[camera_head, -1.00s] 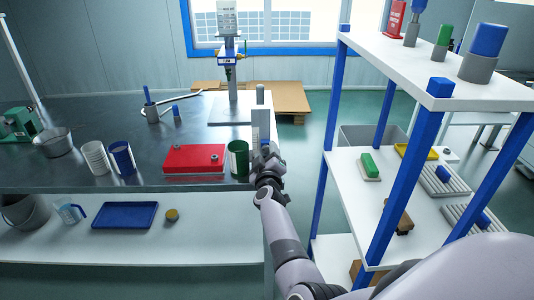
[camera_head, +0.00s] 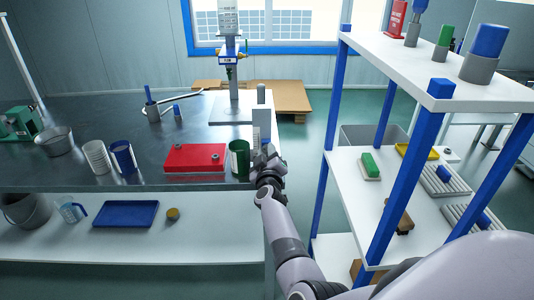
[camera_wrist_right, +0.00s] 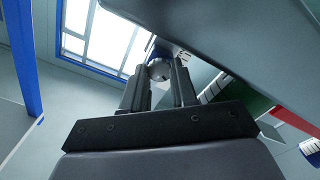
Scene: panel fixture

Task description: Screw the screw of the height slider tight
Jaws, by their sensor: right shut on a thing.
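My right gripper (camera_head: 266,152) is at the right end of the workbench, just below a tall grey upright block (camera_head: 261,106). In the right wrist view its two dark fingers (camera_wrist_right: 160,84) are shut on a small round grey knob (camera_wrist_right: 159,70), which looks like the screw head. A blue part (camera_wrist_right: 167,48) lies just behind the knob. In the head view the screw is hidden by my gripper, and I cannot make out the height slider for certain. My left gripper is out of view.
A dark green can (camera_head: 239,158) stands close to the left of my right gripper, beside a red plate (camera_head: 195,158). A stand with a blue head (camera_head: 231,52) rises behind. A white shelf (camera_head: 437,72) with blue posts stands to the right.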

